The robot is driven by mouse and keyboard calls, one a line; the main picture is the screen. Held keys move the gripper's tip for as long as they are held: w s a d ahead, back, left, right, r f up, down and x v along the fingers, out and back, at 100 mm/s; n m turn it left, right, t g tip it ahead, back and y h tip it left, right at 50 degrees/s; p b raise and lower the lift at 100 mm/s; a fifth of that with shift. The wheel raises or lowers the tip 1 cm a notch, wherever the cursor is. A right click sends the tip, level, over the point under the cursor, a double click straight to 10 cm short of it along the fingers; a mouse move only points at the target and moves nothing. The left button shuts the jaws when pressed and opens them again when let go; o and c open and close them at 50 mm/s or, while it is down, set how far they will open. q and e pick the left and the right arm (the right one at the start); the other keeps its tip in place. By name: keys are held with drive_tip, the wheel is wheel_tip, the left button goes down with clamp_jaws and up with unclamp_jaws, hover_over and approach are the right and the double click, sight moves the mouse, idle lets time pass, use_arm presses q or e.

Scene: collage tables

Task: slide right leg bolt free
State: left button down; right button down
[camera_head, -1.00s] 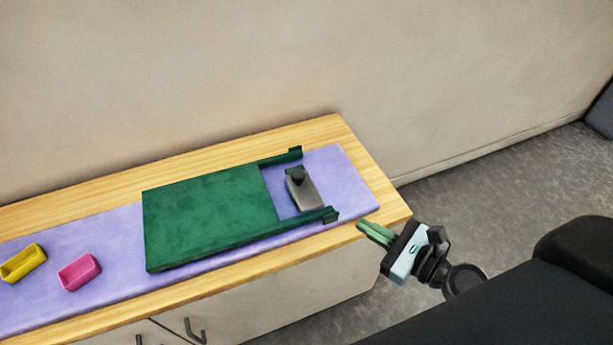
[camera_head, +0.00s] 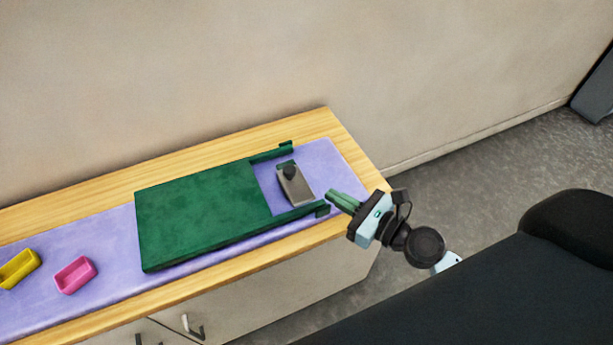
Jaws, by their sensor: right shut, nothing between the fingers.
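A green panel (camera_head: 200,212) lies flat on the purple mat, with two green legs reaching out to the right. The near leg (camera_head: 297,215) ends in a small raised green block (camera_head: 322,210). The far leg (camera_head: 270,154) ends in a similar block (camera_head: 286,147). I cannot make out a separate bolt at this size. My right gripper (camera_head: 331,194) is shut and empty, its green fingers pointing left just beside the near leg's end block; whether they touch it I cannot tell. My left gripper is not in view.
A grey block with a dark knob (camera_head: 295,187) sits between the legs. A yellow tray (camera_head: 18,269) and a pink tray (camera_head: 75,275) lie at the left on the purple mat (camera_head: 110,240). The wooden table (camera_head: 345,150) ends just right of the legs.

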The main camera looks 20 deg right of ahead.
sight(299, 175)
drive_tip(key=x, duration=0.8)
drive_tip(key=shift+w+a+p, duration=0.2)
drive_tip(key=shift+w+p, duration=0.1)
drive_tip(key=shift+p, duration=0.05)
drive_tip(key=shift+w, duration=2)
drive_tip(key=shift+r, duration=0.1)
